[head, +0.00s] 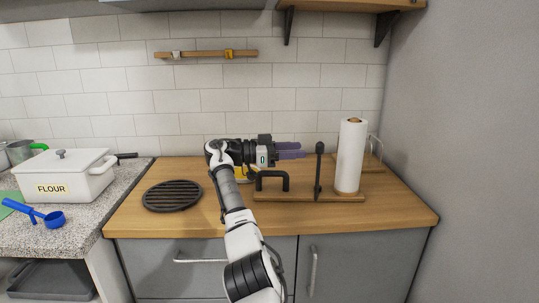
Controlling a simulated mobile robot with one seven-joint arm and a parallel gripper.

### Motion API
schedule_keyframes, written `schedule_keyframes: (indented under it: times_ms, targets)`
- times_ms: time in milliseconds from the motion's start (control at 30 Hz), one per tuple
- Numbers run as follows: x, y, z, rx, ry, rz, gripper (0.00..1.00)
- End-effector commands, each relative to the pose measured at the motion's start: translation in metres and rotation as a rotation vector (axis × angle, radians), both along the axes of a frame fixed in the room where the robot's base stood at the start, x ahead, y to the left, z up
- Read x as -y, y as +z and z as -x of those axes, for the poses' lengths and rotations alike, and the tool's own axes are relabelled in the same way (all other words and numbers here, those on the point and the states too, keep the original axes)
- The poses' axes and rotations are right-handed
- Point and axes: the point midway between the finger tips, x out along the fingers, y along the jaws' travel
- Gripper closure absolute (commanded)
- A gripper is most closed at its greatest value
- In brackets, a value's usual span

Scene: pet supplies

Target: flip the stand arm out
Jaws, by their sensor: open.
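A wooden stand base (338,198) lies on the wooden counter, right of centre. On it are a black upright arm (319,172) with a rounded top, a low black arch-shaped bar (272,174) at the left, and a white paper roll (350,158) at the right. I cannot tell which black part is the stand arm or how it is hinged. My gripper (303,150) is open and empty. Its purple-grey fingers point right, above the arch-shaped bar and just left of the black upright's top in the picture; I see no clear contact.
A round black grate (172,195) lies on the counter at left. A white flour box (64,175) and a blue scoop (47,217) are on the speckled counter. Behind the roll is a wire rack (376,147). My arm hides part of a yellow thing (240,175). The counter's front right is clear.

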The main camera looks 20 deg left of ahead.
Motion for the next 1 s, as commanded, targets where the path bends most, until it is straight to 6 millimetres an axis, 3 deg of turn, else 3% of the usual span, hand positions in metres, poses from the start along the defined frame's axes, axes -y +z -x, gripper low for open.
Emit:
schedule_keyframes:
  times_ms: [200, 333, 600, 1000]
  targets:
    - [-0.046, 0.001, 0.028, -0.001, 0.001, 0.001, 0.55]
    - [-0.06, 0.003, 0.036, -0.002, 0.0, 0.001, 0.55]
    - [-0.072, 0.001, 0.044, -0.001, -0.001, -0.001, 0.55]
    - [-0.073, 0.0, 0.044, -0.001, -0.001, -0.001, 0.55]
